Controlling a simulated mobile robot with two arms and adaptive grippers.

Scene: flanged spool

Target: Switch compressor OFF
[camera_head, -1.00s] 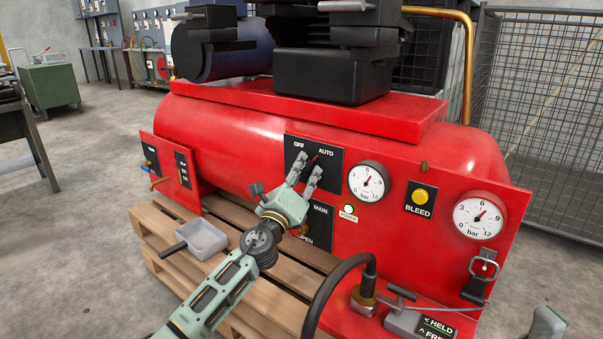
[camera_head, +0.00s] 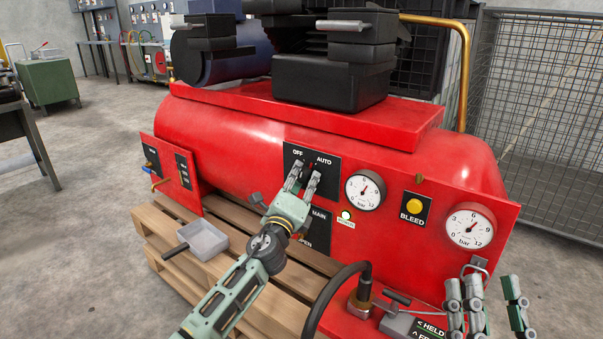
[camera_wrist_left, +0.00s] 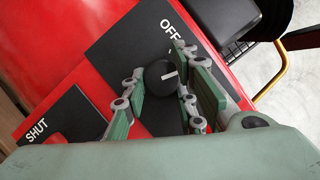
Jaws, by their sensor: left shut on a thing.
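The compressor (camera_head: 235,140) is a red tank with a front panel. Its black OFF/AUTO plate (camera_head: 303,153) carries a dark round knob, mostly hidden by my fingers in the head view. In the left wrist view the knob (camera_wrist_left: 158,88) shows a short white mark, near the OFF lettering; its exact setting is hard to tell. My left gripper (camera_head: 305,168) is at the plate, shut on the knob, with a finger on each side in the wrist view (camera_wrist_left: 165,98). My right gripper (camera_head: 492,295) is open and empty at the lower right, in front of the panel.
Two gauges (camera_head: 365,190) (camera_head: 469,228), a yellow BLEED button (camera_head: 415,205) and the MAIN valve plate (camera_head: 319,230) are beside the switch. A black hose (camera_head: 330,295) curves up in front. A grey tray (camera_head: 204,240) sits on the pallet (camera_head: 160,222). A mesh cage (camera_head: 545,130) stands right.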

